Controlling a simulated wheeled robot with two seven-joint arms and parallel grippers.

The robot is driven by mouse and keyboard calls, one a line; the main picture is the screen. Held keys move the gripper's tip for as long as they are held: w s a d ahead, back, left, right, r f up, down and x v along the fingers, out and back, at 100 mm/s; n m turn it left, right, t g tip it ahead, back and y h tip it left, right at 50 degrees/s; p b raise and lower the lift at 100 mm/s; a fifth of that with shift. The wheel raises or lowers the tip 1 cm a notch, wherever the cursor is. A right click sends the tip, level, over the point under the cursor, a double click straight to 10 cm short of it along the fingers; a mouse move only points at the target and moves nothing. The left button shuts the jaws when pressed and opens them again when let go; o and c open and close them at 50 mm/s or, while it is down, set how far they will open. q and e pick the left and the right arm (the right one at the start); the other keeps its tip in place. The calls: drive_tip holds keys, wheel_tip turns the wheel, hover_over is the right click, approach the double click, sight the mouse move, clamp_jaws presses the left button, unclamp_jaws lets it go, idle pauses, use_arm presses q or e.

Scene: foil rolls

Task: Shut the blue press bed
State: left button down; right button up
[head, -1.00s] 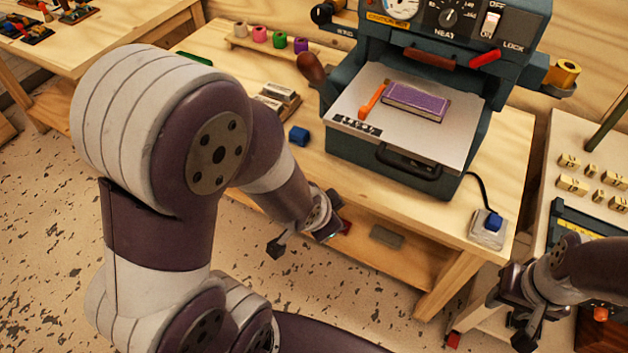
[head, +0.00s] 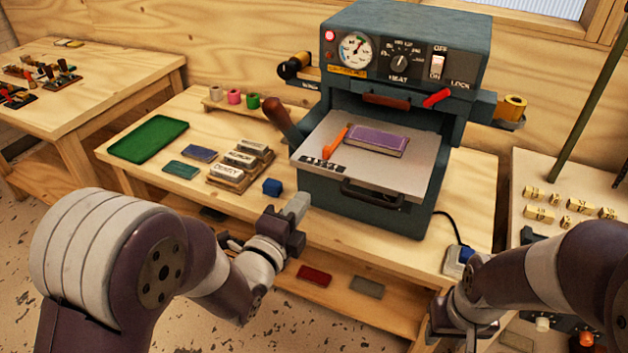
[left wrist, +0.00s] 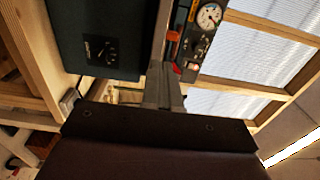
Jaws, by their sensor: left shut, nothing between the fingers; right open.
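The blue-grey press (head: 400,45) stands on the wooden bench. Its bed (head: 440,165) is slid out at the front, with a black handle (head: 372,196) on its front edge. A purple book (head: 377,141) and an orange tool (head: 334,141) lie on the bed.
A dark lever with a brown knob (head: 277,111) sticks out on the press's left. A green tray (head: 148,139) lies further left. A gold roll (head: 513,106) sits at the right.

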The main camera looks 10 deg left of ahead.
sight(322, 172)
use_arm(q)
drive_tip(key=p+x, duration=0.1)
drive_tip(key=x, duration=0.6)
drive_tip(key=shift+w+f, duration=0.15)
drive_tip(key=shift+w, duration=0.15)
use_arm(e)
drive_tip(key=shift+w+r, duration=0.1)
drive_tip(key=shift+r, duration=0.5)
